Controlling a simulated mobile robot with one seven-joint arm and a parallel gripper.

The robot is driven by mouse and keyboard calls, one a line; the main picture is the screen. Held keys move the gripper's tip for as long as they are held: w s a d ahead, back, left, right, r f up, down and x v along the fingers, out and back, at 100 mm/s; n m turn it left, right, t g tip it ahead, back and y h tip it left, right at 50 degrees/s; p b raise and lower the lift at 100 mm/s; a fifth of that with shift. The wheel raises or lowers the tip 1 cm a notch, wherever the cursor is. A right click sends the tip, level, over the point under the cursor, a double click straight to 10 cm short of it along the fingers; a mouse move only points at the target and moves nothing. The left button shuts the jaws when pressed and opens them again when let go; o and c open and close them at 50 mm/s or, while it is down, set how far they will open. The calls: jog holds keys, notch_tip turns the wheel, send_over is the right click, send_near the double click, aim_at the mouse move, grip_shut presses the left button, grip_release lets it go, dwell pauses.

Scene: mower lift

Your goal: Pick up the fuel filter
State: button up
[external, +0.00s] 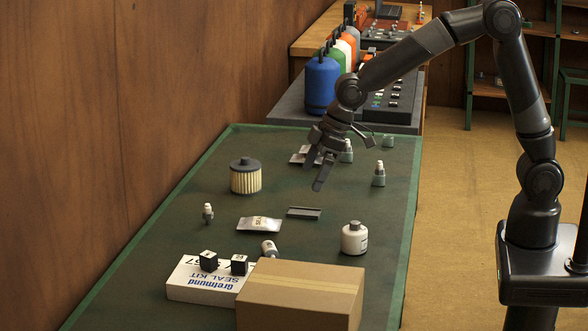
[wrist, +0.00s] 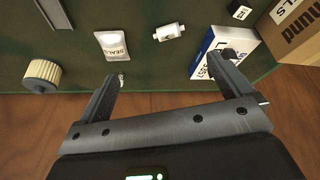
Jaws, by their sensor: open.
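Two things look like filters, and no readable label tells which is the fuel filter. A small white inline cylinder (external: 269,249) with narrow ends lies beside the carton; it also shows at the top of the wrist view (wrist: 169,32). A larger cream pleated filter (external: 246,179) with a black top stands upright on the left of the green mat; it is at the left edge of the wrist view (wrist: 42,74). My gripper (external: 315,176) is open and empty above the mat, apart from both. In the wrist view its fingers (wrist: 164,70) are spread below the inline cylinder.
A seal packet (external: 260,225), a grey bar (external: 303,213) and a white bottle (external: 354,238) lie or stand on the mat (external: 225,300). A seal kit box (external: 200,283) bearing black cubes and a brown carton (external: 302,296) fill the near end. Colored bottles (external: 321,85) stand behind.

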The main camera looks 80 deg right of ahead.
send_near(270, 245)
jog(key=f, duration=0.1)
jog(key=w+f, duration=0.1)
jog(key=a+f, duration=0.1)
jog(key=shift+w+n+y, duration=0.15)
jog(key=shift+n+y, duration=0.15)
jog(key=shift+n, duration=0.1)
jog(key=shift+d+x, duration=0.25)
jog(key=shift+x, duration=1.15)
jog(key=shift+d+x, duration=0.2)
jog(key=shift+x, duration=1.15)
jog(key=shift+f, duration=0.1)
jog(key=shift+c, duration=0.6)
jog(key=c, duration=0.9)
jog(key=shift+c, duration=0.2)
